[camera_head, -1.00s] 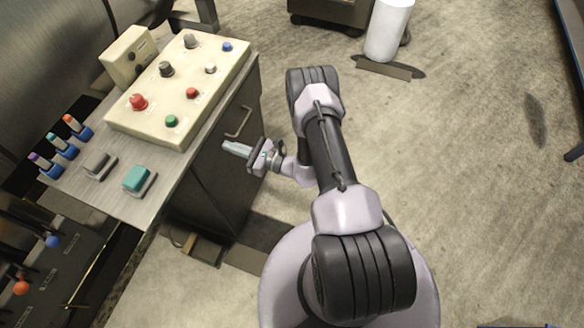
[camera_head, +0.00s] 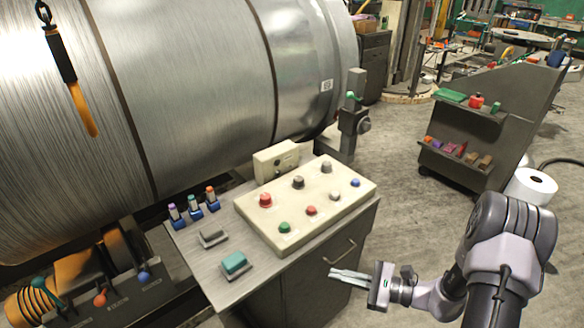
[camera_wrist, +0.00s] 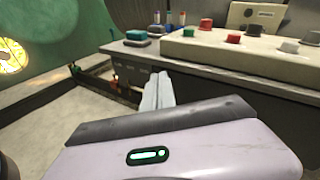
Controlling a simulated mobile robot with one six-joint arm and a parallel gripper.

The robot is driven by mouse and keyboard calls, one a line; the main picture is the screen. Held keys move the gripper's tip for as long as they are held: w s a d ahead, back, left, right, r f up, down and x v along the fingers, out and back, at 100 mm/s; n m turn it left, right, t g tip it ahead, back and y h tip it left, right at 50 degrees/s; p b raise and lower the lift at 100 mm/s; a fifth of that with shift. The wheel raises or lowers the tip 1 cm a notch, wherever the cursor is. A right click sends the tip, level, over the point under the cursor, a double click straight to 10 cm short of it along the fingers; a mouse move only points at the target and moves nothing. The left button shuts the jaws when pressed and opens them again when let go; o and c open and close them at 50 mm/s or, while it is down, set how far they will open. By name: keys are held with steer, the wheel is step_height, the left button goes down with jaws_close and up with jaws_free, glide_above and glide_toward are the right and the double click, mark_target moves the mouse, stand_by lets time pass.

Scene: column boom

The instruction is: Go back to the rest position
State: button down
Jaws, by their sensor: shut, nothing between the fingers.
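My gripper (camera_head: 350,277) is shut and empty at the lower right of the head view, in front of the dark cabinet (camera_head: 310,290) and near its handle. It points left and sits apart from the cabinet front. In the wrist view the shut fingers (camera_wrist: 157,92) point ahead toward the cabinet, below the bench top. My arm is bent, with its large elbow at the right of the head view.
A cream control panel (camera_head: 330,205) with coloured knobs and buttons stands on the bench (camera_head: 205,262). A teal block (camera_head: 234,261) lies near the bench's front edge. A large metal drum (camera_head: 200,80) stands behind. A dark cart (camera_head: 480,135) and white roll (camera_head: 530,187) are at the right.

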steer(key=s+a+r+n+g+h, duration=0.3)
steer(key=s+a+r+n+g, duration=0.15)
steer(key=r, duration=0.35)
steer(key=s+a+r+n+g+h, duration=0.25)
steer(key=s+r+n, duration=0.25)
steer(key=r, duration=0.3)
steer(key=s+d+r+n+t+h, duration=0.2)
steer(key=s+r+n+t+h, duration=0.3)
steer(key=s+r, duration=0.4)
steer(key=shift+s+n+t+h, duration=0.3)
steer(key=shift+s+n+h, duration=0.45)
steer(key=shift+h, duration=0.4)
